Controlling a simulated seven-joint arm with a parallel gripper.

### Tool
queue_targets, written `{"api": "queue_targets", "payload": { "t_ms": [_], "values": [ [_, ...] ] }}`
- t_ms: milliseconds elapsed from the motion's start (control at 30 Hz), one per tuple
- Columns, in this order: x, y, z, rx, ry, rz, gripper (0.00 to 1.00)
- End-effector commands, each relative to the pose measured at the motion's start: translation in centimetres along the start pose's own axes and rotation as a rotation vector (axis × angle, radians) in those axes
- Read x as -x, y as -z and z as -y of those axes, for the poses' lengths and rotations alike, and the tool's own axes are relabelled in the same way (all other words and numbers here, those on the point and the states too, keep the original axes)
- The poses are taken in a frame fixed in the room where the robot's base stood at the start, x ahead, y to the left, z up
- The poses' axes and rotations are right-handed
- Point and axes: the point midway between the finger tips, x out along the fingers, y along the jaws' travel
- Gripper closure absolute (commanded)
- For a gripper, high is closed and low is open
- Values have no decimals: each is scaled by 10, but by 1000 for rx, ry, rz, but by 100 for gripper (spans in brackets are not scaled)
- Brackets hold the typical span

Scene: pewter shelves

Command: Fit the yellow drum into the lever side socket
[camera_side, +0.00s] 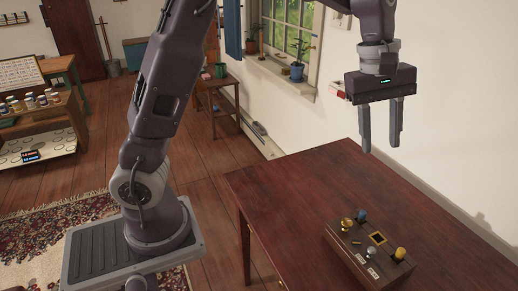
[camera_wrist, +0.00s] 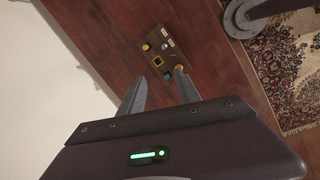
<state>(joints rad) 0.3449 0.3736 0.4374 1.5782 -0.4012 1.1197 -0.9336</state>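A brown box (camera_side: 345,246) stands on the dark red table, with small fittings on its top; it also shows in the wrist view (camera_wrist: 149,60). A yellow rounded piece (camera_side: 399,254), apparently the drum, sits upright at its right end; it also shows in the wrist view (camera_wrist: 167,76). A dark square opening with a yellow rim (camera_side: 377,237) lies beside it. A brass-coloured knob (camera_side: 346,223) and a blue piece (camera_side: 362,215) are at the other end. I cannot tell which part is the lever. My gripper (camera_side: 381,148) is open and empty, well above the table.
The table (camera_side: 290,190) is otherwise clear. A white wall (camera_side: 450,130) runs along its far side. Pale labels (camera_side: 372,272) are on the box. A windowsill with potted plants (camera_side: 297,71) is behind. A patterned rug (camera_side: 50,235) lies on the floor at left.

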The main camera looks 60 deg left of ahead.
Motion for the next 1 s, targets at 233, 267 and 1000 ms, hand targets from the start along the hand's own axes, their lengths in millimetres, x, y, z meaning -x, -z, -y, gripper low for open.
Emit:
{"api": "queue_targets", "payload": {
  "t_ms": [233,267,1000],
  "values": [
    [85,-47,168,-713,-132,-166,60],
    [85,-51,186,-794,-128,-207,60],
    [60,-64,266,-1181,-29,-422,60]
  ]
}}
